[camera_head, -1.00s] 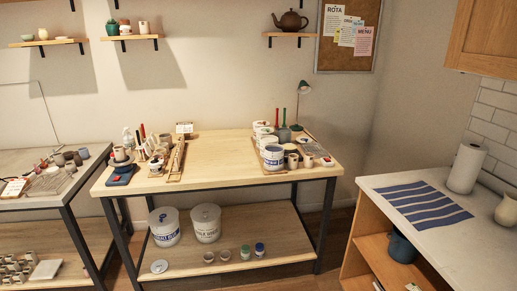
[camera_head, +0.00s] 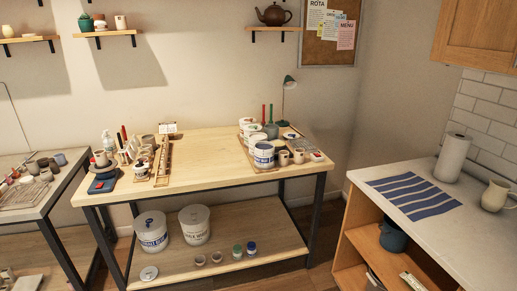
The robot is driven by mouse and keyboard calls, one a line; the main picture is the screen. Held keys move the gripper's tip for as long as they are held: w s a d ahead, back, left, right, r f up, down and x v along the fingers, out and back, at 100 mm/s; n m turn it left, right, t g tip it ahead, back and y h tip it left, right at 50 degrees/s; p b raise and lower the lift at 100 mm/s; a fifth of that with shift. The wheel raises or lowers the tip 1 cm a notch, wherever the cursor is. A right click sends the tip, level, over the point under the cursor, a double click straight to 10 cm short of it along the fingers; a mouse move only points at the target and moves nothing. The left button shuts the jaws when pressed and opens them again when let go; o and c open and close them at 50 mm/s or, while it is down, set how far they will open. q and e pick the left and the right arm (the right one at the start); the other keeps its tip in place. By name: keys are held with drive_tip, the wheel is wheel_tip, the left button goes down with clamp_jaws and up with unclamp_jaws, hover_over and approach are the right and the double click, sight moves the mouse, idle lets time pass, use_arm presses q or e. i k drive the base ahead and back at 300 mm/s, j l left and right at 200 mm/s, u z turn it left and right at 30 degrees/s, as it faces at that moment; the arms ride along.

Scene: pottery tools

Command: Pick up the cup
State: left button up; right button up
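Several small cups are in view, and I cannot tell which one the task means. Small beige cups (camera_head: 298,156) stand at the table's right end, beside white-and-blue tubs (camera_head: 264,155). A white cup (camera_head: 121,22) is on the wall shelf. Neither of my grippers is in view.
The wooden table (camera_head: 215,172) has a clear middle. Its lower shelf holds two white buckets (camera_head: 194,224) and small jars. A grey-topped table stands at left. A counter (camera_head: 452,212) at right carries a striped cloth, paper roll and jug.

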sight(299, 156)
drive_tip(key=i+l+u, duration=0.1)
drive_tip(key=i, duration=0.35)
drive_tip(key=i+l, duration=0.35)
drive_tip(key=i+l+u, duration=0.15)
drive_tip(key=i, duration=0.45)
drive_tip(key=l, duration=0.1)
